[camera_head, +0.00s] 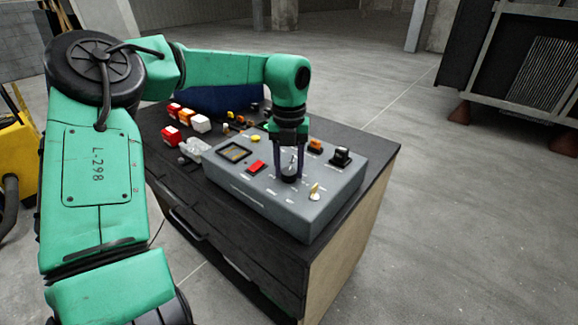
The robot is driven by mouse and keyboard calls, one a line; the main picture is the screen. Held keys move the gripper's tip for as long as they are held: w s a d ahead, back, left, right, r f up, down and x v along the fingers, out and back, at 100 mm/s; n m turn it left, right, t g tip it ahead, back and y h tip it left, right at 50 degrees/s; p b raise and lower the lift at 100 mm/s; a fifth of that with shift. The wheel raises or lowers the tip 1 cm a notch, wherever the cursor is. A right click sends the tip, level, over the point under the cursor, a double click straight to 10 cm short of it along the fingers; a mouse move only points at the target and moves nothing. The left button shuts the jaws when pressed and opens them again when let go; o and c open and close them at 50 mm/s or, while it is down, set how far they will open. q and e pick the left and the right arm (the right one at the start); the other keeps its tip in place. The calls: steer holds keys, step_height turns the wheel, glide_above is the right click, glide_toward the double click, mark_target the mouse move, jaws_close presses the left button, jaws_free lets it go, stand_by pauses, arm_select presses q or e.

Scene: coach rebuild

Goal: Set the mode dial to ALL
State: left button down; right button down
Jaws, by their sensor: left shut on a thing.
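A grey control box (318,212) sits on the dark top of a cabinet. My left gripper (289,174) points straight down over the middle of its panel and is shut on a dark round dial (289,179), which I take to be the mode dial. The fingers cover much of the dial, and small white marks lie around it. The marks are too small to read, so I cannot tell which setting it points to. My right gripper is not in view.
The panel also has a red switch (257,167), a small display (234,152), a black knob (341,156) and a cream toggle (314,191) close by. Several red and white blocks (185,117) stand at the cabinet's back left. The floor (430,230) on the right is clear.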

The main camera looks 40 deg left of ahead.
arm_select(q)
steer(key=m, duration=0.7)
steer(key=shift+w+r+p, duration=0.1)
steer(key=shift+r+p, duration=0.05)
steer(key=shift+p, duration=0.15)
steer(key=m, duration=0.8)
steer(key=shift+p, duration=0.35)
steer(key=m, duration=0.7)
steer(key=shift+m+p, duration=0.3)
steer(key=shift+p, duration=0.05)
steer(key=m, duration=0.3)
steer(key=shift+m, duration=2)
steer(key=shift+c, duration=1.8)
jaws_free()
